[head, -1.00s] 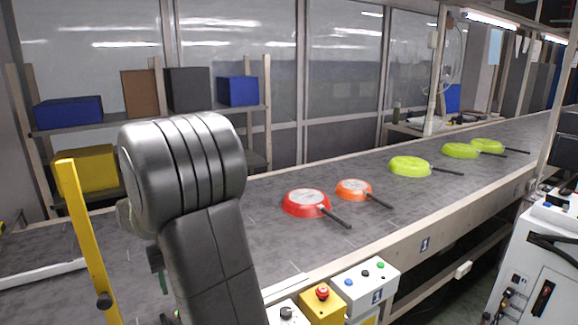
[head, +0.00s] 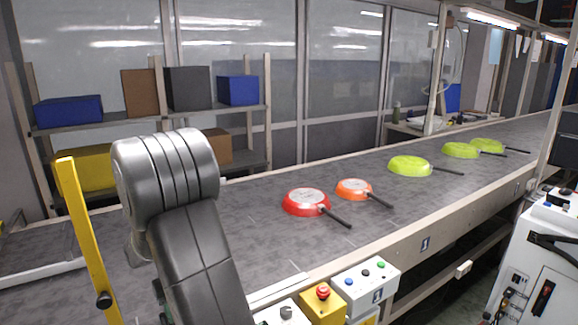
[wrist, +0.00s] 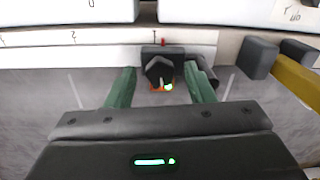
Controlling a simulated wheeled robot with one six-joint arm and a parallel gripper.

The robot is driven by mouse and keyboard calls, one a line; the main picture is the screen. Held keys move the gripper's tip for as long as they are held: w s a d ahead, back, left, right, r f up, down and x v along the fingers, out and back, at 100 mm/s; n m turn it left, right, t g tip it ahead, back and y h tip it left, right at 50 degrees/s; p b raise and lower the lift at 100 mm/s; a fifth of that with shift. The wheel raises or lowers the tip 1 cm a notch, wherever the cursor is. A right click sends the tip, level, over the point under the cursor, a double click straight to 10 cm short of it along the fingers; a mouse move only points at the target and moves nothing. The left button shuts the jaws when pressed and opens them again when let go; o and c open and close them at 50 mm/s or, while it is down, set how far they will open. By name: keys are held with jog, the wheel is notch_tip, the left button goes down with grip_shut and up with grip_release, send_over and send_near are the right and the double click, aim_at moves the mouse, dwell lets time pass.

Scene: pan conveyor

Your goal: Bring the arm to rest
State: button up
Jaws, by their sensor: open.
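My arm (head: 185,215) stands in the left half of the head view, bent at a large grey joint. It rises in front of the conveyor's near side. My gripper (wrist: 161,78) shows in the wrist view with its two green fingers apart. A small black fixture with a dark knob (wrist: 160,68) appears between and beyond the fingertips; I cannot tell whether anything touches it. No pan is seen between the fingers. In the head view the gripper is mostly hidden by the arm.
The conveyor belt (head: 260,243) carries a red pan (head: 306,202), an orange pan (head: 354,189) and several green pans (head: 409,165), all upside down. A yellow post (head: 88,240) stands left of my arm. A control box (head: 366,283) and a red-button box (head: 322,302) sit at the front edge.

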jog(key=shift+r+n, duration=0.1)
jog(key=shift+n, duration=0.7)
jog(key=n, duration=0.5)
jog(key=shift+n, duration=0.3)
jog(key=n, duration=0.3)
jog(key=shift+n, duration=0.4)
jog(key=n, duration=0.4)
jog(key=shift+a+r, duration=0.1)
jog(key=shift+r, duration=1.2)
